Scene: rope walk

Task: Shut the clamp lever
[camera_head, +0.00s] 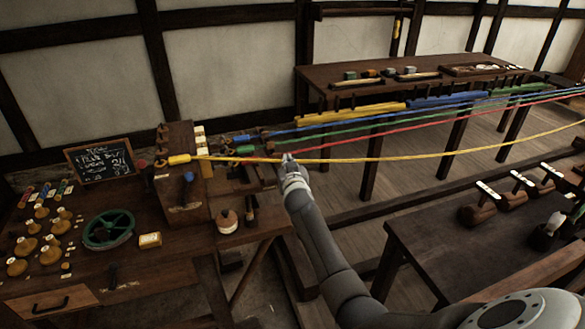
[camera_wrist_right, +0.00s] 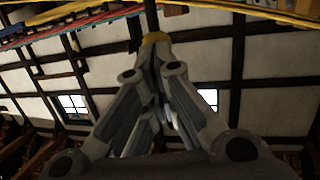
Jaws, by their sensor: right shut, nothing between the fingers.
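A wooden block stand (camera_head: 178,150) rises at the back of the left bench, with a yellow rope end (camera_head: 180,159) at its front. A dark lever with a blue knob (camera_head: 188,177) sticks up on its front face; I cannot tell for sure that it is the clamp lever, or whether it is open. My right gripper (camera_head: 288,158) is shut and empty, to the right of the block, close to the ropes. Its closed fingers fill the middle of the right wrist view (camera_wrist_right: 154,42). I cannot tell whether it touches the yellow rope (camera_head: 360,160). My left gripper is out of view.
Blue (camera_head: 340,122), green (camera_head: 350,138) and red (camera_head: 400,131) ropes stretch right from the bench. A green handwheel (camera_head: 108,230), a chalkboard (camera_head: 101,160) and several spools stand on the left bench. A dark table (camera_head: 440,245) with wooden-handled tools is at right.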

